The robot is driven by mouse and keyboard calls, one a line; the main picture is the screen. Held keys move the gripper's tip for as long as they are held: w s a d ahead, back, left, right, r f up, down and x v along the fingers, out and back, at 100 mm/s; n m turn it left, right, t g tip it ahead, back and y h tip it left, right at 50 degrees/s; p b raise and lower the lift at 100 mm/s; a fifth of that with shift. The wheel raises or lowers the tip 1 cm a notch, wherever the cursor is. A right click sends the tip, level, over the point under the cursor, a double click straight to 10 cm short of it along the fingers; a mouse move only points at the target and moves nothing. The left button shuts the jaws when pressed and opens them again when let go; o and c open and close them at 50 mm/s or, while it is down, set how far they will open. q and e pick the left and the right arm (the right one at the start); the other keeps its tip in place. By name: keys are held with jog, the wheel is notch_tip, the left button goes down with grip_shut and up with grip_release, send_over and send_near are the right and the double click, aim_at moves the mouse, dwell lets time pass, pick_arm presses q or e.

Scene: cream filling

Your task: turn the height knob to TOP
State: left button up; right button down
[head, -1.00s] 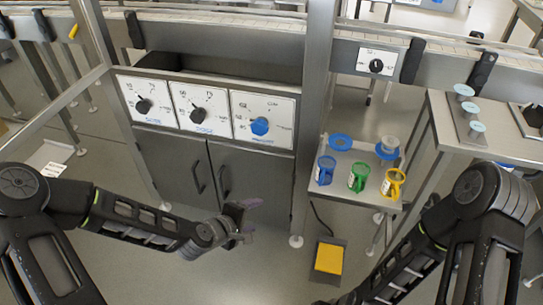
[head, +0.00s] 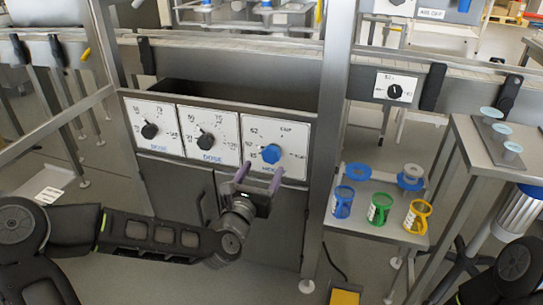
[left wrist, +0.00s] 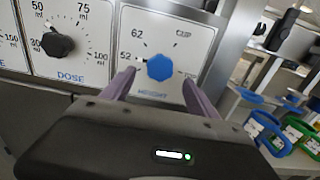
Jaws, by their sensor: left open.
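The height knob (head: 271,154) is a blue dial on the rightmost of three white panels on the steel cabinet. Its marks read 52, 62, CUP and TOP in the left wrist view, with TOP at the right. My left gripper (head: 258,176) is open and empty in front of this panel, just below the knob. In the left wrist view its two purple fingers (left wrist: 158,79) stand either side of the knob, with no contact visible. My right gripper is out of view.
Two black dose knobs (head: 150,131) (head: 206,141) are on panels to the left. A steel post (head: 335,100) stands right of the height panel. Blue, green and yellow holders (head: 379,209) stand on a shelf further right. A small black knob (head: 395,91) is up right.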

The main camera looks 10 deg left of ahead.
aim_at(270, 157)
pick_arm(q)
jog(key=shift+w, duration=0.1)
jog(key=w, duration=0.2)
jog(key=w+b, duration=0.1)
jog(key=w, duration=0.4)
jog(key=shift+w+d+b, duration=0.25)
jog(key=shift+w+b, duration=0.05)
jog(key=shift+b, duration=0.05)
jog(key=c, duration=1.4)
